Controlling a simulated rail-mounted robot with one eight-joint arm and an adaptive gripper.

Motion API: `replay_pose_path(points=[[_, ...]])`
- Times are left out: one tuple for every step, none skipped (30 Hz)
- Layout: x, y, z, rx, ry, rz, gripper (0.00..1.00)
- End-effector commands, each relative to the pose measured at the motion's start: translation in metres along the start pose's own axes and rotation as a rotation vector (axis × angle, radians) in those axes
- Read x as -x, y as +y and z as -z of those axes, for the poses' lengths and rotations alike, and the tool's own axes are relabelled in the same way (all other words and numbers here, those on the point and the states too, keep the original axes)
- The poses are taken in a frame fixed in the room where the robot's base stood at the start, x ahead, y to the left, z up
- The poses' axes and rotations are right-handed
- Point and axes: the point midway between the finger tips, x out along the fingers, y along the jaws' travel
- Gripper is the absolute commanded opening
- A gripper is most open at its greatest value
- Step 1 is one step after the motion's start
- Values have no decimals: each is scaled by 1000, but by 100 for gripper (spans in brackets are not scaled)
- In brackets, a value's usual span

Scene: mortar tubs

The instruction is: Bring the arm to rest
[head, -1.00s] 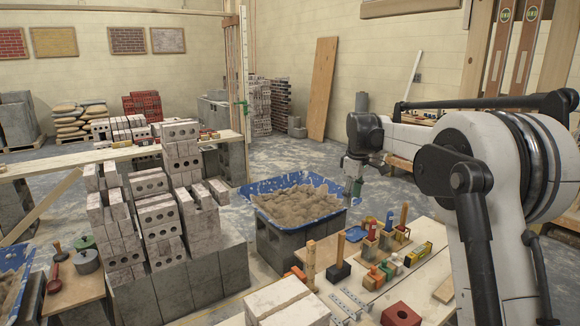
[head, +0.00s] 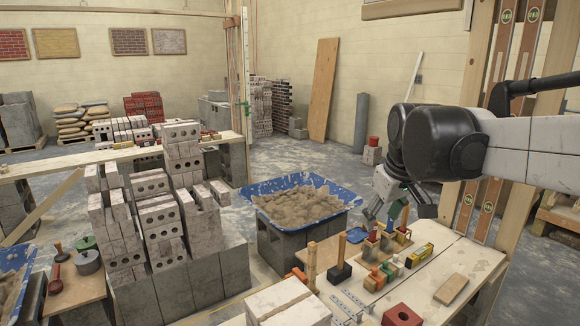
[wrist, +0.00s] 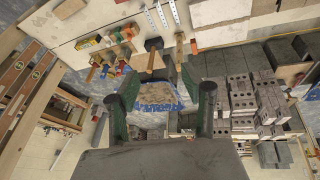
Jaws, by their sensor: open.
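My gripper (head: 386,212) hangs from my arm at the right of the head view, over the far end of the wooden tool bench. In the wrist view its two dark green fingers (wrist: 160,84) stand apart with nothing between them. The mortar tub (head: 300,200), blue and filled with brown mortar, stands on grey blocks to the left of my gripper in the head view. It also shows in the wrist view (wrist: 158,97), between and beyond the fingers.
Stacked bricks (head: 158,215) stand at left. Wooden posts with levels (head: 500,110) rise beside my arm. Open floor (head: 310,155) lies behind the tub.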

Motion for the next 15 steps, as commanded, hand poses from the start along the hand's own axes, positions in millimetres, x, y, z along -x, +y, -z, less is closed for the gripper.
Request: replay_pose_path(points=[[4, -7, -15, -23, 12, -5, 43], [6, -10, -23, -37, 19, -8, 43], [9, -15, -34, -57, 28, -11, 43], [10, -18, -41, -72, 36, -14, 43], [12, -22, -49, -87, 44, -17, 43], [13, -26, -60, -107, 53, -20, 43], [14, -30, -68, -122, 61, -22, 43], [15, -33, -76, -137, 69, -25, 43], [16, -38, -87, -157, 79, -27, 43], [16, -42, -95, -173, 86, -29, 43], [16, -45, -103, -187, 94, -31, 43], [15, -50, -114, -207, 105, -33, 43], [15, -54, -122, -222, 112, -35, 43], [14, -57, -130, -237, 119, -36, 43], [12, -62, -141, -256, 131, -38, 43]])
